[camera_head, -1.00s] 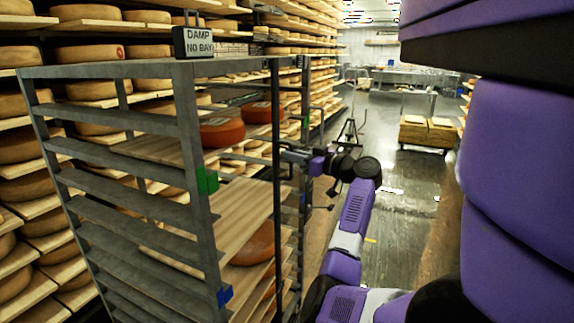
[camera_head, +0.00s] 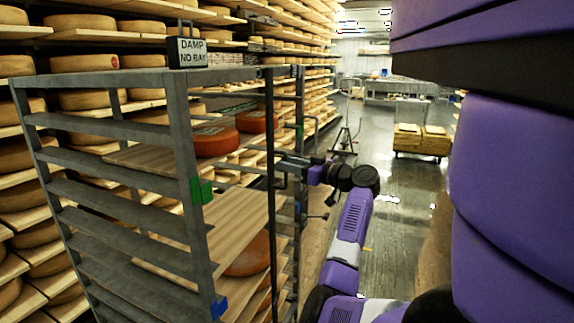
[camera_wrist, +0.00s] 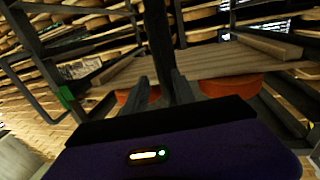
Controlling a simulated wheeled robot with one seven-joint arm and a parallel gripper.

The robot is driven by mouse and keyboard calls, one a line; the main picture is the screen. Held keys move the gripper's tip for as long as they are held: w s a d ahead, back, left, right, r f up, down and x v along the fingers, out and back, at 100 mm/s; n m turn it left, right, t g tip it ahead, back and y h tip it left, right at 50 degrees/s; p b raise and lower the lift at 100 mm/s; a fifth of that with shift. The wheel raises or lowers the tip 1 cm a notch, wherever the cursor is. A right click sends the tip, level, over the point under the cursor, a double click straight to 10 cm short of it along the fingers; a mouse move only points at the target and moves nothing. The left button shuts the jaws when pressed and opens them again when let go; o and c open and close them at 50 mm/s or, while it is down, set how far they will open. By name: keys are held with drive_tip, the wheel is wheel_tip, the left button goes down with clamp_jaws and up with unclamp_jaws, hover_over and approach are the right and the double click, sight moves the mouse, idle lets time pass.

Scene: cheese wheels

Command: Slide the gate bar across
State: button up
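The gate bar (camera_head: 269,190) is a thin dark upright bar at the open front of a grey metal rack (camera_head: 178,150), nearer the rack's right post than its left. My gripper (camera_head: 279,163) is level with the bar's middle height, coming from the right. In the wrist view the gate bar (camera_wrist: 157,30) runs down between the two fingers of my gripper (camera_wrist: 161,88). A gap shows between the left finger and the bar; the right finger lies close beside it. The fingers look open around the bar. Their contact with it is partly hidden.
Wooden boards with orange cheese wheels (camera_head: 214,142) sit inside the rack. A "DAMP NO BAY" sign (camera_head: 190,50) stands on top. Green (camera_head: 201,190) and blue (camera_head: 219,308) marks are on the left post. The aisle floor (camera_head: 400,225) to the right is clear; a cart (camera_head: 421,140) stands farther back.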

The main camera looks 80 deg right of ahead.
drive_tip(key=v, duration=0.7)
drive_tip(key=shift+b, duration=0.45)
